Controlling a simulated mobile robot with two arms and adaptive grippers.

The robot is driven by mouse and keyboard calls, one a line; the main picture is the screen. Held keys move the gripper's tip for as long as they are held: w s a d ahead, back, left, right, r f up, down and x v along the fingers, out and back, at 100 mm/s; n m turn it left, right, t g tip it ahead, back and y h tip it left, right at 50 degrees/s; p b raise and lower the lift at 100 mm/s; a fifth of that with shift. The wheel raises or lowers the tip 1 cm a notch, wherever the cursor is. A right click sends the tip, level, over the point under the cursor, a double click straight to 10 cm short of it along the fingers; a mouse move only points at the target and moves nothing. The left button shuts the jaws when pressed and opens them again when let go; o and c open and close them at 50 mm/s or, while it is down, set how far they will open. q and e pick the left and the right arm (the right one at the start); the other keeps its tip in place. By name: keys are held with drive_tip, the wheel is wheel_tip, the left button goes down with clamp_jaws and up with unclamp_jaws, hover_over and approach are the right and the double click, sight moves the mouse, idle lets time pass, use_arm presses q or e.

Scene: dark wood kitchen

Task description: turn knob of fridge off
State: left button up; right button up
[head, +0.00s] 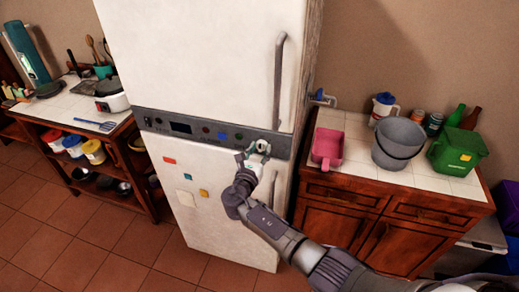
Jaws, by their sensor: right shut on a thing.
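The white fridge (210,70) stands in the middle of the head view. My right gripper (259,149) is at the right part of this panel, shut on the knob there. The gripper's fingers mostly hide the knob, so I cannot tell which way it is turned. My left gripper is out of view.
A long handle (278,80) runs down the upper door just above my right gripper. Right of the fridge, a counter holds a pink container (327,148), a grey bucket (398,145) and a green bin (456,152). A wooden shelf unit (135,168) stands at left.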

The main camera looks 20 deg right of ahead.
idle(0.4)
drive_tip(key=o, duration=1.1)
drive_tip(key=shift+o, duration=0.2)
drive_tip(key=shift+s, duration=0.1)
drive_tip(key=v, duration=1.1)
drive_tip(key=shift+s+a, duration=0.25)
drive_tip(key=shift+a, duration=0.05)
